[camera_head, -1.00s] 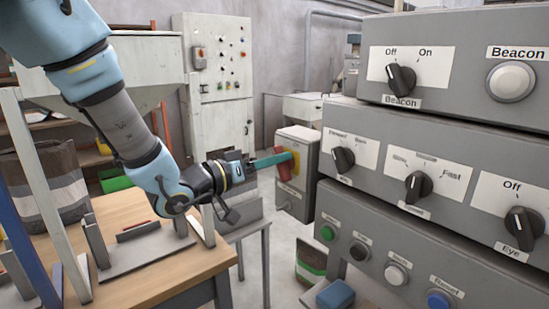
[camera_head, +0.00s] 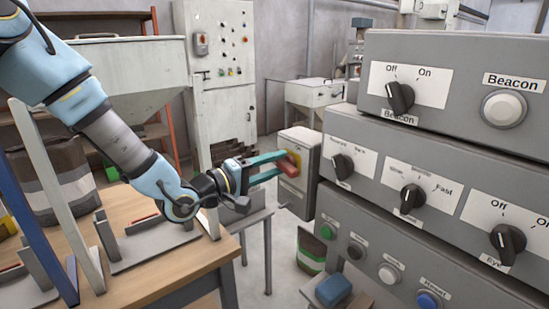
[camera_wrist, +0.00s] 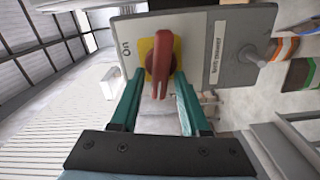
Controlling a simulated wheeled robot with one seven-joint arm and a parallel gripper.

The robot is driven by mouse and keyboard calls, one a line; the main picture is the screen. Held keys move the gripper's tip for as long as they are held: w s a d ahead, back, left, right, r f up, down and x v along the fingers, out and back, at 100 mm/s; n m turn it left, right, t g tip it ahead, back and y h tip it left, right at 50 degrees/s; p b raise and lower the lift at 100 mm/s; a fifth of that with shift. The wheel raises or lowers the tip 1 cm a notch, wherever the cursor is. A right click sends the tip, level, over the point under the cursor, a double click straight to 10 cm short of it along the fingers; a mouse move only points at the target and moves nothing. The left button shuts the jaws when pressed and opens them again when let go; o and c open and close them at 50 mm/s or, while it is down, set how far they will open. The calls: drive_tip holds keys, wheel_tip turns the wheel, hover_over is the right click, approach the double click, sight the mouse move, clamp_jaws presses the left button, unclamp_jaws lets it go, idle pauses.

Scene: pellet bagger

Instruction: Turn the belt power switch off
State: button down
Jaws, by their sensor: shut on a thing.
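The belt power switch is a red handle (camera_head: 291,164) on a yellow plate, on the front of a grey box (camera_head: 299,144). In the wrist view the red handle (camera_wrist: 161,68) lies crosswise to the direction of the "On" mark (camera_wrist: 125,48), not pointing at it. A "Belt power" label (camera_wrist: 217,47) is on the same face. My gripper (camera_head: 280,164) has its two teal fingers on either side of the handle and is shut on it; the wrist view also shows the fingers (camera_wrist: 161,85). No "Off" mark is visible on this box.
Stacked grey control panels (camera_head: 420,180) with black knobs and buttons stand close on the right. A wooden table (camera_head: 165,262) with metal brackets is below my arm. A grey stand (camera_head: 250,222) is under the gripper. A blue block (camera_head: 333,291) sits low in front.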

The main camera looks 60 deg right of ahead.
drive_tip(key=shift+f+n+p, duration=0.1)
drive_tip(key=shift+n+p, duration=0.35)
drive_tip(key=shift+n, duration=0.65)
drive_tip(key=c, duration=0.7)
unclamp_jaws()
drive_tip(key=shift+a, duration=0.1)
drive_tip(key=shift+b+v, duration=1.7)
drive_tip(key=shift+v, duration=3.6)
